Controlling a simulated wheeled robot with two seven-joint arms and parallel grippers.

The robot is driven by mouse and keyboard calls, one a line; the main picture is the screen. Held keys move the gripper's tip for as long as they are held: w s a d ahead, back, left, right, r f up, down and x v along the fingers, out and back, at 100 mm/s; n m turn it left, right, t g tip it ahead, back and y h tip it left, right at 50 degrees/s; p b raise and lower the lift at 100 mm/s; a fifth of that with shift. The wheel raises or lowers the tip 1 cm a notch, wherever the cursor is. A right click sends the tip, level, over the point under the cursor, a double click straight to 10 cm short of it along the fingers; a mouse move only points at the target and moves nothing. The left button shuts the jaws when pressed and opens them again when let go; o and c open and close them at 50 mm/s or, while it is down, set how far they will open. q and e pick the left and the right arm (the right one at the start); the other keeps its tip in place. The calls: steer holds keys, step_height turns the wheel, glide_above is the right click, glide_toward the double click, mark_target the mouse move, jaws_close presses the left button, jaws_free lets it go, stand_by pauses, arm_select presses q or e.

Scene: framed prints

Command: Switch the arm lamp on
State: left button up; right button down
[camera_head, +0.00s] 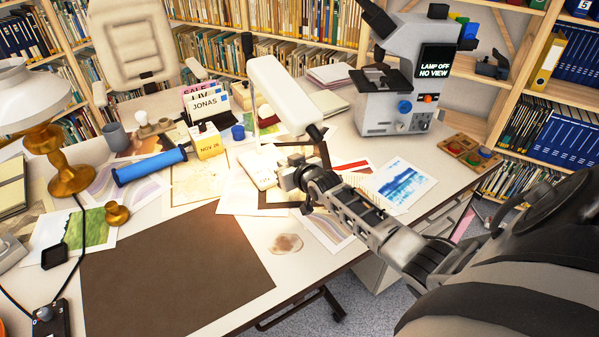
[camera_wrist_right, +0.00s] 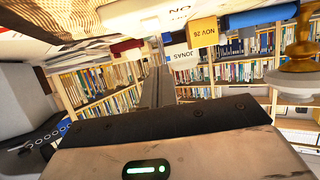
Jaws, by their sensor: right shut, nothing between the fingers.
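The arm lamp has a long white head (camera_head: 283,92) that slants over the middle of the desk in the head view, with a dark joint (camera_head: 317,132) at its lower right end. The papers under the head look bright; I cannot make out a switch. My right gripper (camera_head: 284,181) is below the lamp head, low over the papers, shut and empty. Its closed fingers (camera_wrist_right: 156,85) point at the desk items in the right wrist view. I cannot tell whether it touches anything. My left gripper is not in view.
A microscope (camera_head: 397,98) with a "LAMP OFF NO VIEW" screen (camera_head: 436,61) stands at back right. The dark mat (camera_head: 170,275) is clear. My right arm crosses the right side.

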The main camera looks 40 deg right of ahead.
steer(key=f+v, duration=0.1)
steer(key=v, duration=0.6)
steer(key=shift+s+f, duration=0.25)
steer(key=shift+s, duration=0.15)
